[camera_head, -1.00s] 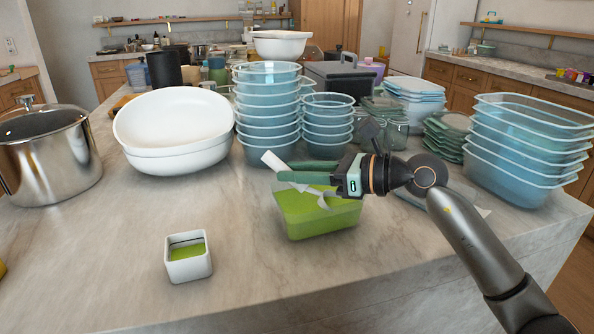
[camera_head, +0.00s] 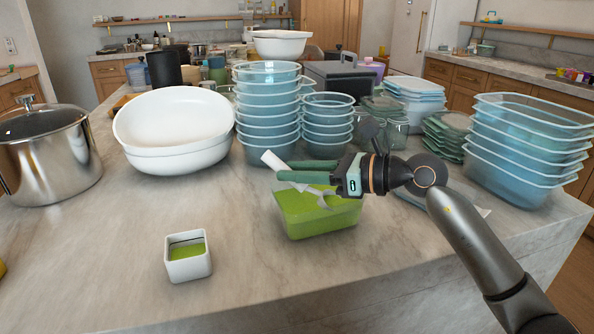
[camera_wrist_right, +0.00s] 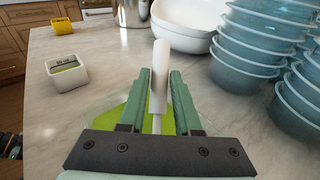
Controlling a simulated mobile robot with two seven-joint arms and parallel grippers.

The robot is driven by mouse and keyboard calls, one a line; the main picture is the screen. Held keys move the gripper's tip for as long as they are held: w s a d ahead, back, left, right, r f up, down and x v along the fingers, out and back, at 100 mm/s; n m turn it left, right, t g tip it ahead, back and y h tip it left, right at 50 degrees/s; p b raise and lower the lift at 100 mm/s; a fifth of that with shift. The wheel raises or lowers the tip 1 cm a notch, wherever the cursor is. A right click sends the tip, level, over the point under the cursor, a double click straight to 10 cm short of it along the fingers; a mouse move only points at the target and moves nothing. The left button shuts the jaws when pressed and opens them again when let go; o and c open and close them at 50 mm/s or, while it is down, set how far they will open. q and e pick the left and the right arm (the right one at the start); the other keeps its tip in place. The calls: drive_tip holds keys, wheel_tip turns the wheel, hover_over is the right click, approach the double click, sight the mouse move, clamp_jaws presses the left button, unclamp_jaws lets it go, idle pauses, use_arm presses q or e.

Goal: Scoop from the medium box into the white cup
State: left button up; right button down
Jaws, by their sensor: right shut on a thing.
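The medium box (camera_head: 318,219) is a clear box with green contents on the counter, just right of the middle in the head view. The white cup (camera_head: 188,258) is small and square, holds some green stuff, and stands to its left; it also shows in the right wrist view (camera_wrist_right: 67,75). My right gripper (camera_head: 290,177) is above the box, shut on a white scoop (camera_wrist_right: 159,75). The scoop's handle end (camera_head: 271,160) sticks out to the left, and its lower part is over the box, partly hidden by the fingers. My left gripper is not in view.
Stacks of blue bowls (camera_head: 267,110) stand right behind the box. White basins (camera_head: 175,130) and a steel pot (camera_head: 47,155) are at the back left. Blue bins (camera_head: 525,150) stand at the right. The counter (camera_head: 110,265) around the cup is clear.

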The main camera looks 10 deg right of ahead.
drive_tip(key=shift+r, duration=0.15)
drive_tip(key=shift+r+p, duration=0.7)
drive_tip(key=shift+r, duration=0.05)
idle(0.8)
drive_tip(key=shift+r, duration=0.25)
drive_tip(key=shift+w+a+r+p, duration=0.25)
drive_tip(key=shift+a+r+p, duration=0.1)
drive_tip(key=shift+r+p, duration=0.35)
drive_tip(key=shift+w+a+r+p, duration=0.2)
drive_tip(key=shift+a+r+p, duration=0.1)
drive_tip(key=shift+r+p, duration=0.4)
drive_tip(key=shift+w+a+r+p, duration=0.3)
drive_tip(key=shift+r+p, duration=0.25)
drive_tip(key=shift+p, duration=0.25)
